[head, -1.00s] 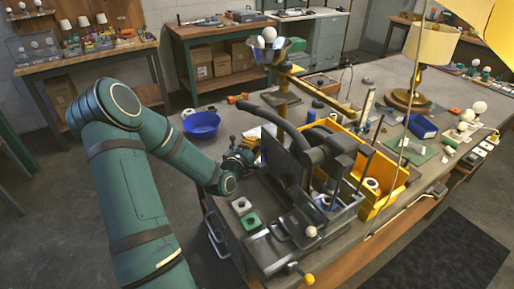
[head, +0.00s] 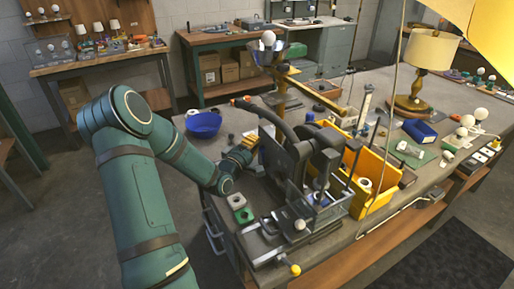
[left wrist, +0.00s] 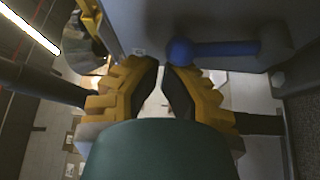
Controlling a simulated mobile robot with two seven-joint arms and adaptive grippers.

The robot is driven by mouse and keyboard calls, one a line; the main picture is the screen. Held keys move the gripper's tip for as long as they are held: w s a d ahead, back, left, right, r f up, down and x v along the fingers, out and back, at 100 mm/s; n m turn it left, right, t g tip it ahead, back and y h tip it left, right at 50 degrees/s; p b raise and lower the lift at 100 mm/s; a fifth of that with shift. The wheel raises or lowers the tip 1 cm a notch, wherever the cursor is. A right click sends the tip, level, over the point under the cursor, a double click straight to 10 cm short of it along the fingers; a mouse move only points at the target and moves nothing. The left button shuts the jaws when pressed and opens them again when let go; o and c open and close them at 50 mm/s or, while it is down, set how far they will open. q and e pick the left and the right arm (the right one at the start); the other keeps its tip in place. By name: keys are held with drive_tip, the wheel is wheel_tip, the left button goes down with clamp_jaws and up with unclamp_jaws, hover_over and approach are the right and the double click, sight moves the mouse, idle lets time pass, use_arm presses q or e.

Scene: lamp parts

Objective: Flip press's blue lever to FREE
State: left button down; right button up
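The press (head: 322,165) is a dark machine with a long curved handle, standing at the near left part of the workbench. Its blue lever (left wrist: 222,48), with a round blue knob, shows in the left wrist view, lying across a grey panel just beyond my fingertips. In the head view I cannot make out the lever. My left gripper (head: 242,150) is at the left side of the press. My right gripper is out of view.
A blue bowl (head: 203,124) stands left of the press at the bench edge. A yellow bin (head: 372,165) is on its right. White and green blocks (head: 244,215) lie near my left wrist. A lamp (head: 425,60) stands farther back.

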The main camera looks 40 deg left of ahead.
sight(269, 145)
use_arm(q)
drive_tip(key=shift+s+d+r+m, duration=0.2)
drive_tip(key=shift+d+m, duration=0.1)
drive_tip(key=shift+d, duration=0.3)
drive_tip(key=shift+s+d+r, duration=0.1)
drive_tip(key=shift+d+r, duration=0.1)
drive_tip(key=shift+d, duration=0.45)
drive_tip(key=shift+s+d+f, duration=0.1)
drive_tip(key=shift+s+d, duration=0.1)
drive_tip(key=shift+d, duration=0.45)
drive_tip(key=shift+s+d, duration=0.2)
drive_tip(key=shift+d, duration=0.5)
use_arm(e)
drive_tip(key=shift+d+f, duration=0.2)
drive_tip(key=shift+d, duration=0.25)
use_arm(q)
drive_tip(key=shift+d+f, duration=0.1)
drive_tip(key=shift+d, duration=0.15)
